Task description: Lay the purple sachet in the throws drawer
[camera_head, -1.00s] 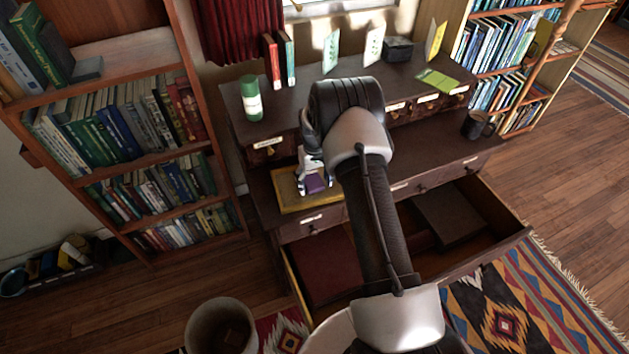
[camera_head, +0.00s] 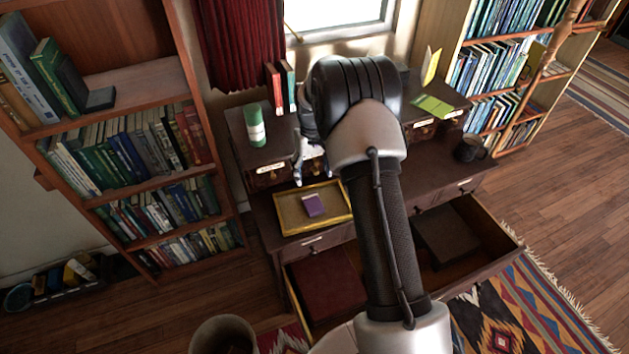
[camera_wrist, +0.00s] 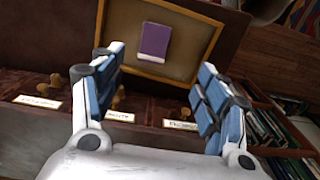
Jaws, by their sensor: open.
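The purple sachet (camera_head: 313,205) lies flat in a shallow yellow tray (camera_head: 337,212) on the desk's lower top. In the wrist view the sachet (camera_wrist: 155,41) shows beyond my fingertips, inside the tray's yellow rim (camera_wrist: 165,77). My gripper (camera_head: 312,179) is open and empty, above and behind the tray, apart from the sachet. In the wrist view my gripper (camera_wrist: 161,62) has its two fingers wide apart. A wide drawer (camera_head: 480,284) under the desk top stands pulled out. My arm hides its middle, and its label is too small to read.
In the open drawer are a reddish-brown flat thing (camera_head: 328,285) and a dark box (camera_head: 445,235). Small labelled drawers line the desk's back. A green cylinder (camera_head: 254,126), books (camera_head: 274,88) and a dark mug (camera_head: 468,149) stand on the desk. A bookcase (camera_head: 150,194) stands left.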

